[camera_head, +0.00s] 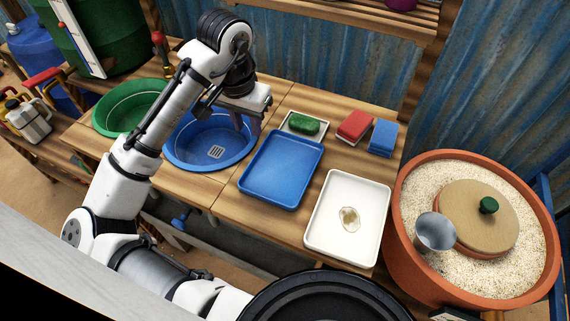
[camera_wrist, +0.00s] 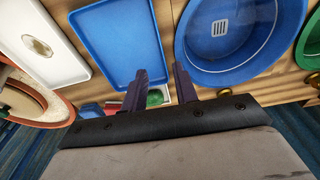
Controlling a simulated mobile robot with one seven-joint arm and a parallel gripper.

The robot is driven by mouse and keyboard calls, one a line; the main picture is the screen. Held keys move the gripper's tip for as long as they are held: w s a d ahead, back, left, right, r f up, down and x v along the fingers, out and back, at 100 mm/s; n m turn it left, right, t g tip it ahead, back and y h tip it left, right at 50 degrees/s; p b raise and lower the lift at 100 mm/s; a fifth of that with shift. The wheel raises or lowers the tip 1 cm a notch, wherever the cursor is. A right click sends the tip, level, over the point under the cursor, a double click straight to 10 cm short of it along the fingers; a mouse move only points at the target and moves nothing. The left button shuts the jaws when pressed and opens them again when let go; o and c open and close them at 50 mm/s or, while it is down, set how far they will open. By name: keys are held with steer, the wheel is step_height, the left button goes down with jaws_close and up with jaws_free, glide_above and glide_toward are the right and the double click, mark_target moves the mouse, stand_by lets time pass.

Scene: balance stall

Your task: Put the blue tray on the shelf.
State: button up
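The blue tray (camera_head: 281,170) lies flat and empty on the wooden counter, between the blue basin and a white tray. It also shows in the wrist view (camera_wrist: 117,40), just beyond my fingers. My gripper (camera_head: 253,124) is above the counter by the blue basin's right rim, near the tray's far left corner. In the wrist view its two dark fingers (camera_wrist: 161,75) stand apart with nothing held between them. A slatted wooden shelf (camera_head: 350,18) runs along the corrugated wall at the top of the head view.
The blue basin (camera_head: 182,157) and green basin (camera_head: 105,121) are at left. The white tray (camera_head: 318,237) with a stain lies right. A green item in a dish (camera_head: 304,125), red sponge (camera_head: 355,126) and blue sponge (camera_head: 383,137) stand behind. A large terracotta tub (camera_head: 398,244) stands at right.

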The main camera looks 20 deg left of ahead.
glide_above(256, 154)
steer(key=s, duration=0.1)
step_height(256, 154, down, 6)
steer(key=shift+s+d+f, duration=0.1)
steer(key=shift+f, duration=0.05)
steer(key=shift+w+f+p, duration=0.25)
steer(key=shift+f, duration=1.1)
steer(key=shift+w+f+p, duration=0.25)
steer(key=shift+f, duration=1.05)
steer(key=shift+c, duration=0.3)
jaws_close()
